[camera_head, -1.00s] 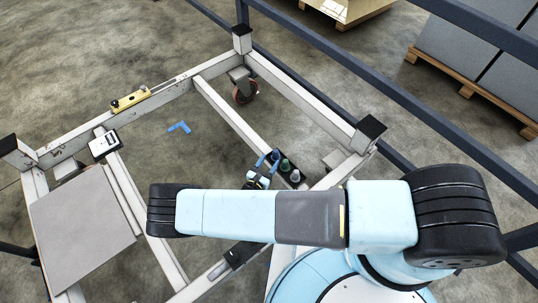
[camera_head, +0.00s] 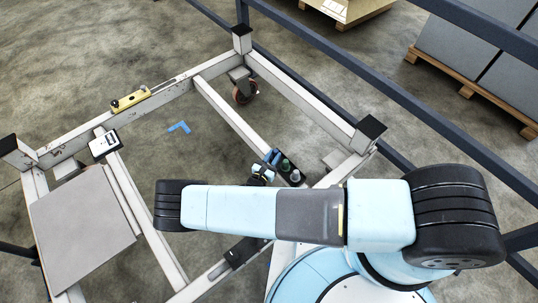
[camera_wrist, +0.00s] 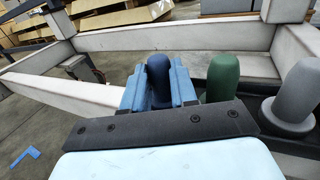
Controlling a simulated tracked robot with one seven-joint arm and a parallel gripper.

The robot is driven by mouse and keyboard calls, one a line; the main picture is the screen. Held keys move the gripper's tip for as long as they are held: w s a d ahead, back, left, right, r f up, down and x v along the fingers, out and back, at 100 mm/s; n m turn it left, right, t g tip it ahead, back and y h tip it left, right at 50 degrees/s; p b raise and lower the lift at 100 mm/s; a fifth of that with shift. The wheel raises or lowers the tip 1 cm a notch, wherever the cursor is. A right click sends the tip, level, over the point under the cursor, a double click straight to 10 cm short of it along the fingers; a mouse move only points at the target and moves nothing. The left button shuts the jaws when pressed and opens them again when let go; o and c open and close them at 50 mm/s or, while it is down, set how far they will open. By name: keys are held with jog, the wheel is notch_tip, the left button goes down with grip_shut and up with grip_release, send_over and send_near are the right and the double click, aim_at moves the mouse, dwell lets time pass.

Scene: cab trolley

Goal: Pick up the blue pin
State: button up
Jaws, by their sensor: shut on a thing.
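The blue pin (camera_wrist: 159,75) is dark blue with a rounded top and stands between the two light-blue fingers of my gripper (camera_wrist: 158,88) in the wrist view. The fingers are shut on it from both sides. Its lower part is hidden by the fingers and the dark bracket. In the head view my gripper (camera_head: 270,160) is small and partly behind my arm, at the left end of the row of pins. I cannot tell whether the pin is clear of its holder.
A green pin (camera_wrist: 222,78) and a grey pin (camera_wrist: 295,95) stand close to the right of my gripper. The pale trolley frame (camera_head: 165,97) surrounds the area. A yellow level (camera_head: 130,101), a white box (camera_head: 104,144) and a blue angle piece (camera_head: 179,127) lie farther left.

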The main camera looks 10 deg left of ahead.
grip_shut()
